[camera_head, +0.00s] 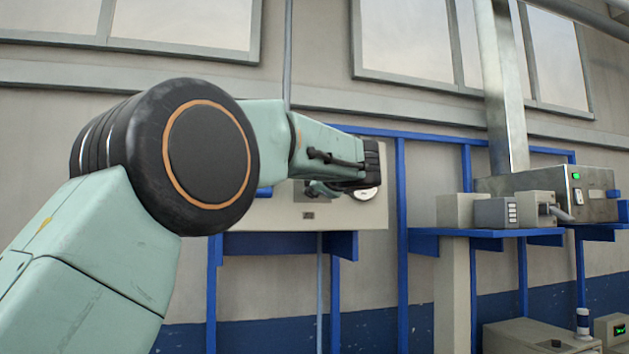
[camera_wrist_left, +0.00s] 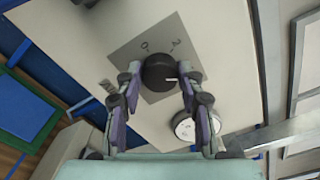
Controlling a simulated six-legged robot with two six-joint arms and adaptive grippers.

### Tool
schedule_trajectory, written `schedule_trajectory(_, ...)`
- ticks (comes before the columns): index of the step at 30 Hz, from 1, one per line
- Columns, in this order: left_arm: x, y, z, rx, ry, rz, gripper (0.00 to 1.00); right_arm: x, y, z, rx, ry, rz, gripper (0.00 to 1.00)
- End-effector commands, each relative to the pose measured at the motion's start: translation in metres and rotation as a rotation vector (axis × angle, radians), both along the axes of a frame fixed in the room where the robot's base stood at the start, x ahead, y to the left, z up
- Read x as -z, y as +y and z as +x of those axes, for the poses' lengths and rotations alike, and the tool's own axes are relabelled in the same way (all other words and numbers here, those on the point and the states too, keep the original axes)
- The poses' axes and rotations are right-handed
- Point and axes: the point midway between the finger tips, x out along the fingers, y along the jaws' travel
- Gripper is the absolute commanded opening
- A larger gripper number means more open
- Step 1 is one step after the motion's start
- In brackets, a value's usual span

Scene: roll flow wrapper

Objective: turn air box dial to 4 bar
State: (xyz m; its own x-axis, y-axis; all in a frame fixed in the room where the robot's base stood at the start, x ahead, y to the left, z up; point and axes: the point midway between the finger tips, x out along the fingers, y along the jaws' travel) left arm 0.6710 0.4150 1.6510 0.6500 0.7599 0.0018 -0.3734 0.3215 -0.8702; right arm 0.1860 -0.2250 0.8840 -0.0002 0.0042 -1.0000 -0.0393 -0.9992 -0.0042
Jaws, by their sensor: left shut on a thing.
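The air box (camera_head: 290,215) is a pale panel on a blue wall frame, mostly behind my left arm in the head view. In the left wrist view its pale face (camera_wrist_left: 100,40) carries a dark round dial (camera_wrist_left: 158,70) on a grey scale plate (camera_wrist_left: 130,55). The marks 0 and 2 show on the plate; other marks are hidden or unclear. A white line on the dial points right in the picture. My left gripper (camera_wrist_left: 160,86) is shut on the dial, one finger on each side. In the head view the left gripper (camera_head: 325,188) is partly hidden by its own wrist. My right gripper is out of view.
A round white gauge (camera_wrist_left: 184,128) sits on the box beside the right finger; it also shows in the head view (camera_head: 365,193). Grey boxes (camera_head: 495,212) and a metal cabinet (camera_head: 590,185) with a green light stand on blue shelves at the right.

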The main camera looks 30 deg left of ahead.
Motion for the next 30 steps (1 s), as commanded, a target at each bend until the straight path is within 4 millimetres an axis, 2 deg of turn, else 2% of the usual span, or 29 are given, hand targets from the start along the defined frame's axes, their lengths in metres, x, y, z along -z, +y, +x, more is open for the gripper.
schedule_trajectory(1,0.0071,-0.0021,0.0023,0.003,0.015,-0.002,0.07,0.0001,0.0,0.0,0.0,0.0,0.0,0.4)
schedule_trajectory(12,0.0089,-0.0015,0.0025,0.002,0.019,-0.002,0.07,0.0003,0.0,0.0,0.0,0.0,0.0,0.4)
schedule_trajectory(13,0.009,-0.0015,0.0026,0.002,0.019,-0.002,0.39,0.0003,0.0,0.0,0.0,0.0,0.0,0.4)
schedule_trajectory(21,0.0058,-0.0004,0.0014,0.0,0.013,0.0,0.61,0.0002,0.0,0.0,0.0,0.0,0.0,0.4)
schedule_trajectory(30,0.0034,-0.0006,0.0001,-0.001,0.01,0.001,0.61,0.0,0.0,0.0,0.0,0.0,0.0,0.4)
